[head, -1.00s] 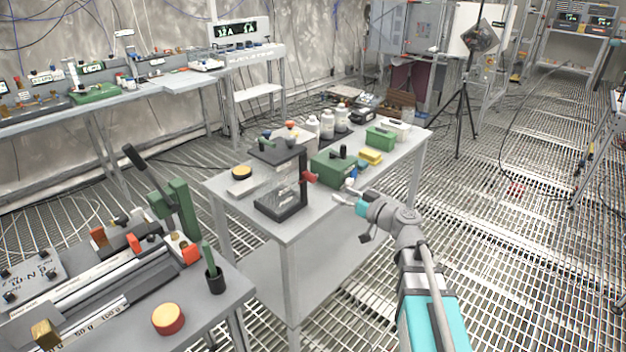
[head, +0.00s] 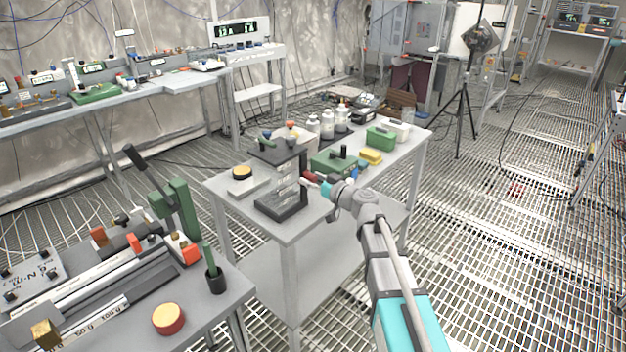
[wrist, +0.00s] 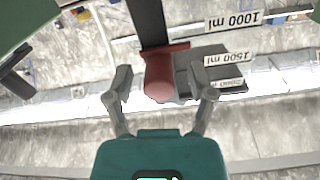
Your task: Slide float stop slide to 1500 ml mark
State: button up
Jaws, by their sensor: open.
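The float stop slide is a red knob (wrist: 159,78) on a dark upright post (wrist: 148,22) in the wrist view. It lies between the two fingers of my open gripper (wrist: 160,88); I see no clear contact. Labels reading 1000 ml (wrist: 234,20), 1500 ml (wrist: 228,57) and 2000 ml, partly hidden, appear upside down beside it. The slide's upper edge in the picture lies between the 1000 and 1500 ml labels. In the head view, my gripper (head: 321,184) is at the red knob (head: 309,177) on the right of the clear, black-framed vessel (head: 283,187).
The vessel stands on a grey table (head: 300,222). A green box (head: 333,162), a yellow block (head: 371,157) and white bottles (head: 327,124) stand behind my gripper. A base with a yellow-topped button (head: 242,172) is left of the vessel. The table's front right is clear.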

aim_at(304, 164)
jog(key=shift+c, duration=0.3)
grip_shut()
jog(key=shift+r+p, duration=2.05)
jog(key=shift+o, duration=0.3)
grip_release()
jog(key=shift+d, duration=0.1)
jog(key=v, duration=1.1)
jog(key=shift+s+d, duration=0.25)
jog(key=shift+s, duration=0.1)
